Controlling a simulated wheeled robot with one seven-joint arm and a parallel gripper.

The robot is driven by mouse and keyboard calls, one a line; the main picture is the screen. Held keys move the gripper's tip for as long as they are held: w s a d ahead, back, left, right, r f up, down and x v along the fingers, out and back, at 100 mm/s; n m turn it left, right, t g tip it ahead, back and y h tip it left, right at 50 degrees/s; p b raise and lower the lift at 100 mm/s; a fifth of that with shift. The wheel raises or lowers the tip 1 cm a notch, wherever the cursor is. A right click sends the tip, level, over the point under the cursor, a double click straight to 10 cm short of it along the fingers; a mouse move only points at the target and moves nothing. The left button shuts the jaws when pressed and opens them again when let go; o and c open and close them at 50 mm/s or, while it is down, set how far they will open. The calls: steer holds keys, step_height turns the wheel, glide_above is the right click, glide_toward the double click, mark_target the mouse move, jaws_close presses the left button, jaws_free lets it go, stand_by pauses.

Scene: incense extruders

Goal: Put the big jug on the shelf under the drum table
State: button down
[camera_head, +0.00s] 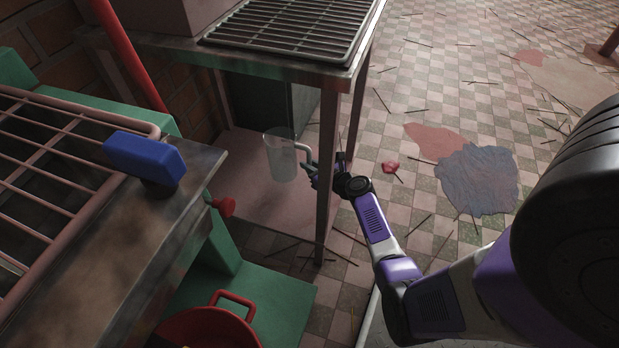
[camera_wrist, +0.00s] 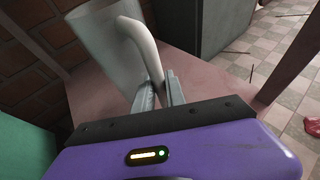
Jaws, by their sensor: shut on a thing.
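The big jug (camera_head: 281,158) is clear and see-through with a pale handle. It appears upright, over the pinkish lower shelf (camera_head: 243,196) under the table with the metal rack on top (camera_head: 285,62). My gripper (camera_head: 311,172) reaches in between the table legs from the right and is shut on the jug's handle. In the wrist view the jug (camera_wrist: 98,42) stands beyond my gripper (camera_wrist: 158,92), with the handle between the fingers. I cannot tell whether the jug's base touches the shelf.
A table leg (camera_head: 327,170) stands close beside my gripper. A dark grey box-like thing (camera_wrist: 208,38) is behind the jug. A blue-handled tool (camera_head: 146,158) lies on the left bench. A red pot (camera_head: 208,328) sits at the front. Sticks litter the tiled floor.

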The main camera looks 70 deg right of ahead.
steer(key=shift+f+b, duration=1.65)
steer(key=shift+f, duration=0.55)
steer(key=c, duration=1.4)
jaws_free()
steer(key=shift+o, duration=0.2)
steer(key=shift+r, duration=0.1)
steer(key=p+v, duration=0.5)
steer(key=v, duration=0.7)
